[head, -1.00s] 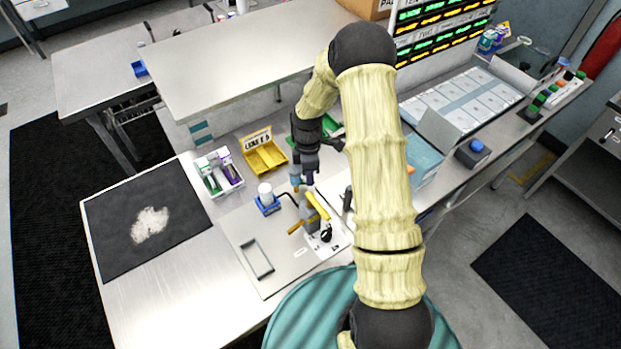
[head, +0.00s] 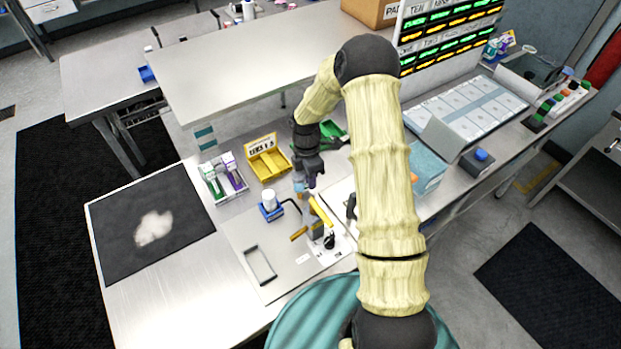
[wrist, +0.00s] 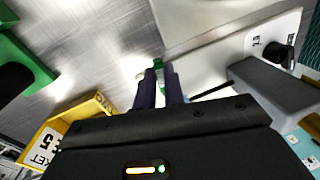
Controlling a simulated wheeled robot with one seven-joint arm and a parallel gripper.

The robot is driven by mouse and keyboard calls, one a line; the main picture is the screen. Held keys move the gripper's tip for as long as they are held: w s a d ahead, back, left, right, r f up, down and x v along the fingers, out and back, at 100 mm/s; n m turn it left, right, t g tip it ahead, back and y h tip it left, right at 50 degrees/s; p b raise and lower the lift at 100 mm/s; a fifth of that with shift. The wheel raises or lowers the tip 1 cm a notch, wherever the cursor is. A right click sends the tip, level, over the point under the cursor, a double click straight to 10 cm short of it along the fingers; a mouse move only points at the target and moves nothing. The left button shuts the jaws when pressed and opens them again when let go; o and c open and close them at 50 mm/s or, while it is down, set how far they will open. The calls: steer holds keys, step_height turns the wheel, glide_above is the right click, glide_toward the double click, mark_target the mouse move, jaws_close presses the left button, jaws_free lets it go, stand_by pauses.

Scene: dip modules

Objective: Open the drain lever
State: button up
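A small fixture with two yellow handles stands on a light plate (head: 282,277) on the steel bench. One yellow handle (head: 320,211) slants up beside a grey body; the other (head: 299,234) is shorter and lower. I cannot tell which is the drain lever. My gripper (head: 308,183) is above and just behind the fixture, pointing down. In the wrist view my gripper's two dark fingers (wrist: 161,84) are close together with a narrow gap. I see nothing clearly held; a small green thing (wrist: 158,63) shows near the tips.
A blue holder with a white jar (head: 270,202) stands left of the fixture. A yellow bin (head: 268,162) and a white box of bottles (head: 222,180) are behind it. A black mat (head: 120,220) lies on the left. My arm hides part of the right side.

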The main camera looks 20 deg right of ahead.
steer(key=o, duration=0.4)
steer(key=shift+w, duration=0.1)
steer(key=shift+o, duration=0.2)
step_height(320, 180, up, 17)
steer(key=w+b, duration=0.2)
steer(key=b, duration=0.1)
steer(key=shift+w+a, duration=0.2)
steer(key=shift+w, duration=0.1)
steer(key=shift+r, duration=0.1)
